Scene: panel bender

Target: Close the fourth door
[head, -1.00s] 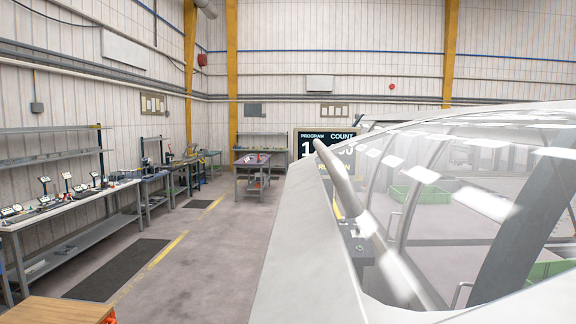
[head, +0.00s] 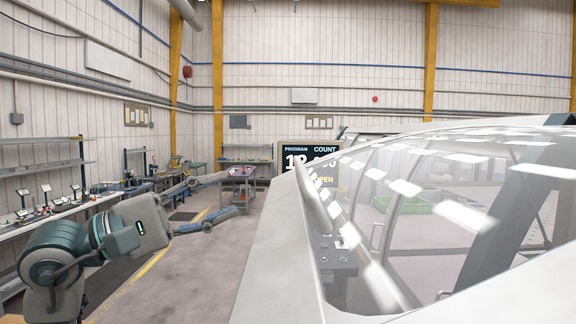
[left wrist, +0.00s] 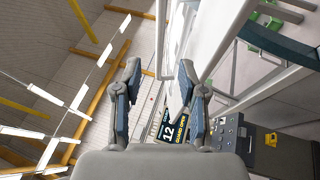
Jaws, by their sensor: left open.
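The panel bender's large glazed door section fills the right of the head view, with a white frame (head: 272,240) and clear panes (head: 420,215). A pale bar (head: 318,205) slants along its near side. I cannot tell which part is the fourth door. My left gripper (head: 232,195) reaches in from the left, open and empty, with its fingers spread toward the white frame and apart from it in the picture. In the left wrist view the open fingers (left wrist: 160,66) have nothing between them, and a white panel edge (left wrist: 205,50) lies beyond and to the right. My right gripper is out of view.
A dark display (head: 310,165) with program and count readings stands behind the frame. Benches with tools (head: 60,212) line the left wall. The floor aisle (head: 205,262) is clear. A green crate (head: 402,205) shows through the panes.

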